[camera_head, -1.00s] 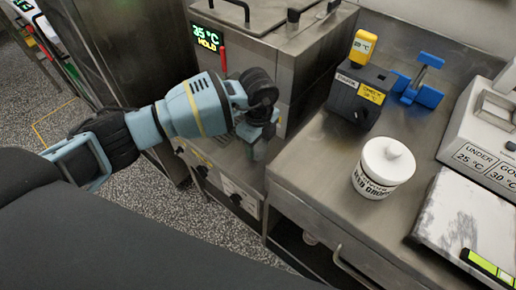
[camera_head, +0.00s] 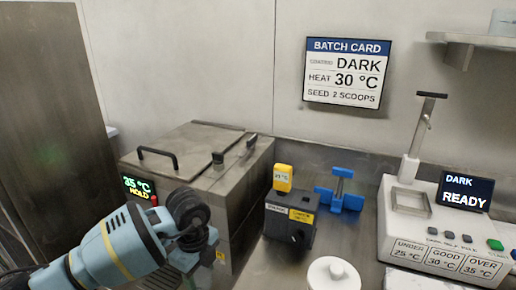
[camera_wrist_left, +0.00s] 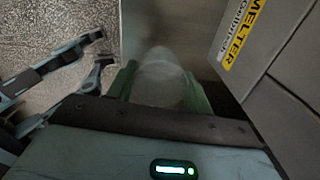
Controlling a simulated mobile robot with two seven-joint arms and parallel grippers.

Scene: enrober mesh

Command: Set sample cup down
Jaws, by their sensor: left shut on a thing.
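My left gripper (camera_wrist_left: 160,88) is shut on a pale, translucent sample cup (camera_wrist_left: 160,78), held between its green finger pads. A steel surface (camera_wrist_left: 205,50) lies beneath it in the left wrist view; I cannot tell whether the cup touches it. In the head view my left arm (camera_head: 130,245) comes in from the lower left, with its wrist in front of the steel melter (camera_head: 210,165). The fingers and cup are not clear there. Jointed blue-grey parts of mine (camera_wrist_left: 60,72) show at the left of the wrist view, perhaps my right gripper.
The melter's front (camera_wrist_left: 270,55) stands close on the right of the wrist view. On the counter are a black block (camera_head: 290,222) with a yellow-topped item (camera_head: 283,177), a blue stand (camera_head: 340,192), a white lidded jar (camera_head: 332,275) and a tester (camera_head: 440,235) reading DARK READY.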

